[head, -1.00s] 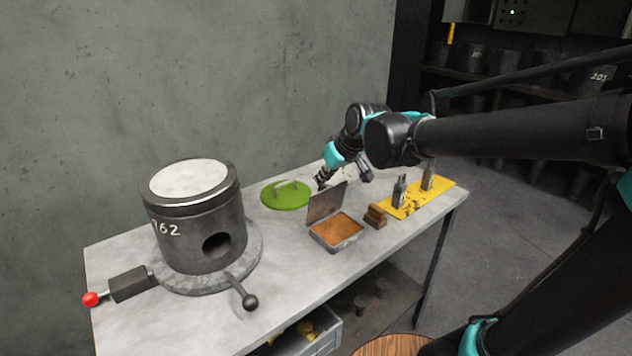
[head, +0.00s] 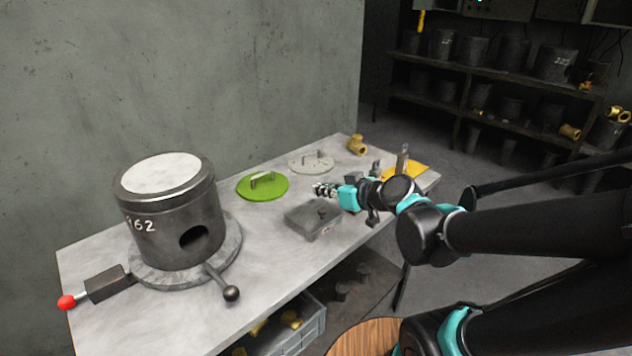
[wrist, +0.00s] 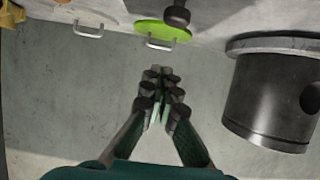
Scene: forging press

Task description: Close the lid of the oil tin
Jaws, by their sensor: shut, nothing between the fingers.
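The oil tin (head: 312,219) is a flat grey metal box on the workbench, right of the middle. Its lid now lies flat over the top, and no orange inside shows. A small dark knob-like shape sits over the lid; I cannot tell if it is part of the tin or of my arm. My gripper (head: 326,190) is just behind and above the tin, pointing left, with its fingers shut and empty. In the wrist view my gripper (wrist: 160,112) shows its fingers together over bare bench; the tin is not recognisable there.
A green disc with a handle (head: 263,186) and a pale disc with a handle (head: 311,163) lie behind the tin. A large dark cylinder (head: 172,215) with a red-knobbed lever stands left. A brass fitting (head: 357,145) and a yellow plate (head: 408,171) are at the far right.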

